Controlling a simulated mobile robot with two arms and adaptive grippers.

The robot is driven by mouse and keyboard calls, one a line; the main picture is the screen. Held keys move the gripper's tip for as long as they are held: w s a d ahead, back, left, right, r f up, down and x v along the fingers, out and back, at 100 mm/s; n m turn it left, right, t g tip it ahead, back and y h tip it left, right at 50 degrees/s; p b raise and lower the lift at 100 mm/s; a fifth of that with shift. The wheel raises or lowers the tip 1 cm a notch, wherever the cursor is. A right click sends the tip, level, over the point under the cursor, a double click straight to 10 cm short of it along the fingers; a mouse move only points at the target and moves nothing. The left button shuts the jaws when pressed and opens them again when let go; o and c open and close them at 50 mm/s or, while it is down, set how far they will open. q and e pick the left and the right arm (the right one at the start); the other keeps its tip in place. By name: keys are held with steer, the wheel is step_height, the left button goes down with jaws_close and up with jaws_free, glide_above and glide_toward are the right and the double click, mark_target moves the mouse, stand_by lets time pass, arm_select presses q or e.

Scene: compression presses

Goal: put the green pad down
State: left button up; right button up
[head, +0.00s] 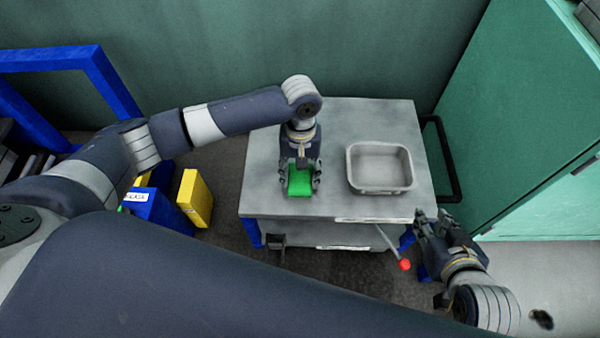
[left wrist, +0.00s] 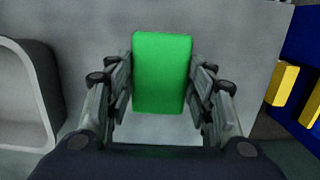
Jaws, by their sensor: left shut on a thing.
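The green pad (head: 300,181) is between the fingers of my left gripper (head: 300,182), over the left part of the grey table top (head: 262,190). In the left wrist view the green pad (left wrist: 162,72) fills the gap between the fingers of my left gripper (left wrist: 161,85), which are shut on its two sides. I cannot tell whether the pad touches the table top. My right gripper (head: 440,228) is off the table's front right corner, away from the pad. Its fingers look apart, with nothing seen between them.
A grey tray (head: 353,180) stands on the right part of the table, looking empty. A red-knobbed lever (head: 404,265) sticks out below the table's front edge. Yellow (head: 196,197) and blue (head: 155,210) bins stand left. A green cabinet (head: 520,120) stands right. Table top left of the pad is clear.

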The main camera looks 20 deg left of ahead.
arm_select(q)
steer(key=o, duration=0.9)
steer(key=shift+f, duration=0.1)
steer(key=shift+o, duration=0.2)
arm_select(e)
steer(key=shift+s+d+f, duration=0.1)
steer(key=shift+s+f, duration=0.15)
steer(key=shift+s, duration=0.05)
steer(key=shift+w, duration=0.1)
